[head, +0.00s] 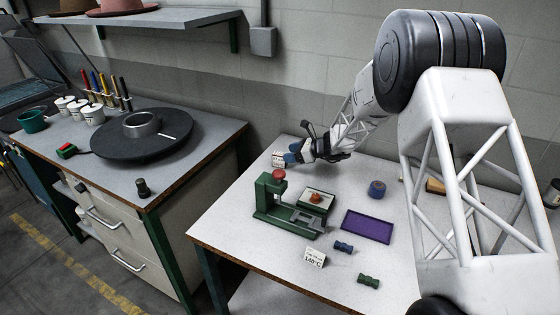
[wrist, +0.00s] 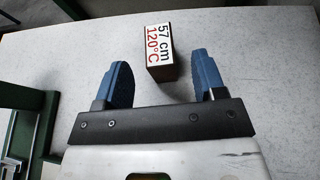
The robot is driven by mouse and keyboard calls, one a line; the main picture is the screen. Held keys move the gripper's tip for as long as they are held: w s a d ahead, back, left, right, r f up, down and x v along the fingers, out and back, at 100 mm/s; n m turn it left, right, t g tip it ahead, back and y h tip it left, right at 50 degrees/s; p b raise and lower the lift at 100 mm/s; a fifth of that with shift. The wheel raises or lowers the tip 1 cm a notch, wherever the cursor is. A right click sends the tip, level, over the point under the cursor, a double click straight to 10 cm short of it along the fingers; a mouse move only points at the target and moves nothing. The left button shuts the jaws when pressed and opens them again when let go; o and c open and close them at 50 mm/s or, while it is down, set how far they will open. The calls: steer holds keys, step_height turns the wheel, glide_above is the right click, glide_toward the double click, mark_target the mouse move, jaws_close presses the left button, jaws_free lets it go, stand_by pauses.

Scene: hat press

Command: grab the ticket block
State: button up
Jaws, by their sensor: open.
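The ticket block (wrist: 161,68) is a small brown block with a white face marked "57 cm 120°C" in black and red. In the wrist view it sits ahead of my gripper (wrist: 164,72), its near end showing between the two blue fingers with a gap on each side. The right finger looks closer to it. In the head view the block (head: 277,158) stands near the back left of the light table, just left of my gripper (head: 293,158). My gripper is open and empty.
A green press (head: 273,198) with a red knob stands in front of my gripper. A purple tray (head: 368,227), a blue round item (head: 377,188), a white card marked "140°C" (head: 314,257) and two small dark pieces lie further right and forward. The wall is close behind.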

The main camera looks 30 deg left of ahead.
mark_target(280, 154)
steer(key=shift+a, duration=0.1)
steer(key=shift+x, duration=2.5)
steer(key=shift+c, duration=0.2)
steer(key=c, duration=1)
